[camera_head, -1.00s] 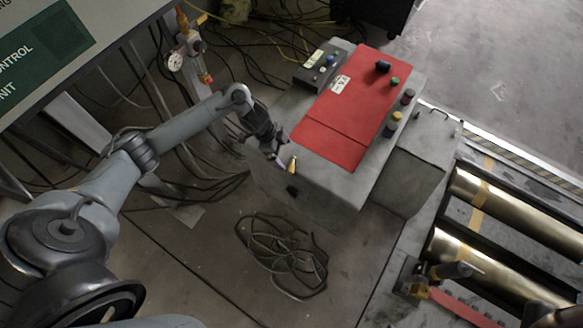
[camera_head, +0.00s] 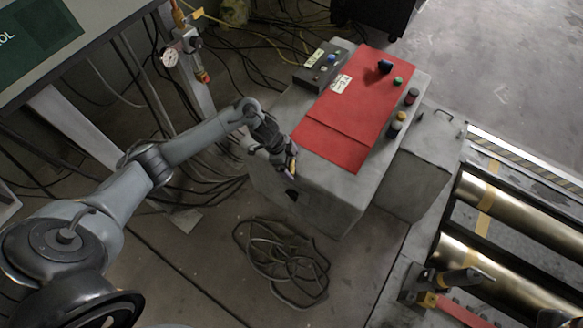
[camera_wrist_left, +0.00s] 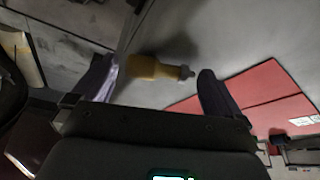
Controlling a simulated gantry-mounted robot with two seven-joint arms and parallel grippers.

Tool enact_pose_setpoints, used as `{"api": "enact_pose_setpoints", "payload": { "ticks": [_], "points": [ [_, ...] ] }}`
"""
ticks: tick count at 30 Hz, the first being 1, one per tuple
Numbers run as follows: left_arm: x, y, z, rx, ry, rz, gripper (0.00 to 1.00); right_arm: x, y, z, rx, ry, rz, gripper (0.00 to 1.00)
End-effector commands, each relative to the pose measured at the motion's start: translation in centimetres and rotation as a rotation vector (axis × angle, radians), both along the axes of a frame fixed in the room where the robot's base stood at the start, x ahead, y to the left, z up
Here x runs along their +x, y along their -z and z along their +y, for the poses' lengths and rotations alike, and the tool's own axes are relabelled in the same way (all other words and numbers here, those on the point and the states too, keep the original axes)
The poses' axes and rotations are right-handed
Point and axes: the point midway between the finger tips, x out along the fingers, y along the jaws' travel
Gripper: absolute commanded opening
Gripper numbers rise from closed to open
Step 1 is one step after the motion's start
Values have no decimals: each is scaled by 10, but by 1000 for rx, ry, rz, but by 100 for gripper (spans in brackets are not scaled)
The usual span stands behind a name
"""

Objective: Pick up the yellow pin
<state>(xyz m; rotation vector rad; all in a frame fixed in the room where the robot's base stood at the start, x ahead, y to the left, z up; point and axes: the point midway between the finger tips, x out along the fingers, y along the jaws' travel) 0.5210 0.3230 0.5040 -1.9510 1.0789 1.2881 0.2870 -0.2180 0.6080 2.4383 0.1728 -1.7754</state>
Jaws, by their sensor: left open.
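The yellow pin (camera_wrist_left: 155,68) has a pale narrow tip and shows in the left wrist view between my left gripper's fingers. In the head view the pin (camera_head: 292,166) is at the left front corner of the grey box's top, partly hidden by the gripper. My left gripper (camera_head: 288,172) is open, with one finger to each side of the pin. In the left wrist view, the left finger is close to the pin's thick end, and a gap shows between its tip and the right finger. Contact cannot be told.
The grey box carries a red panel (camera_head: 345,110), a small control box (camera_head: 322,67) and several knobs along its right edge. Metal rollers (camera_head: 490,270) lie at the lower right. Coiled cable (camera_head: 285,262) lies on the floor in front. A gauge post stands behind my left arm.

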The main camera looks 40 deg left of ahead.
Motion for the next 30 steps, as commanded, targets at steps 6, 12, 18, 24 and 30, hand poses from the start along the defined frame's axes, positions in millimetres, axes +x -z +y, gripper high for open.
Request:
{"api": "enact_pose_setpoints", "payload": {
  "ticks": [6, 12, 18, 24, 30],
  "points": [
    [0, 0, 0, 0, 0, -1, 72, 0, 0, 0, -1, -1, 0, 43],
    [0, -1, 0, 0, -1, 0, 50, 0, 0, -1, -6, -4, -1, 43],
    [0, -2, 0, 0, -1, 0, 50, 0, -1, -2, -9, -6, -1, 43],
    [1, -20, 1, 1, -2, -1, 50, 0, -15, -2, -8, -6, -1, 43],
    [-2, -53, -10, -2, 4, 0, 50, 0, -40, -2, -7, -4, -1, 43]
  ]
}}
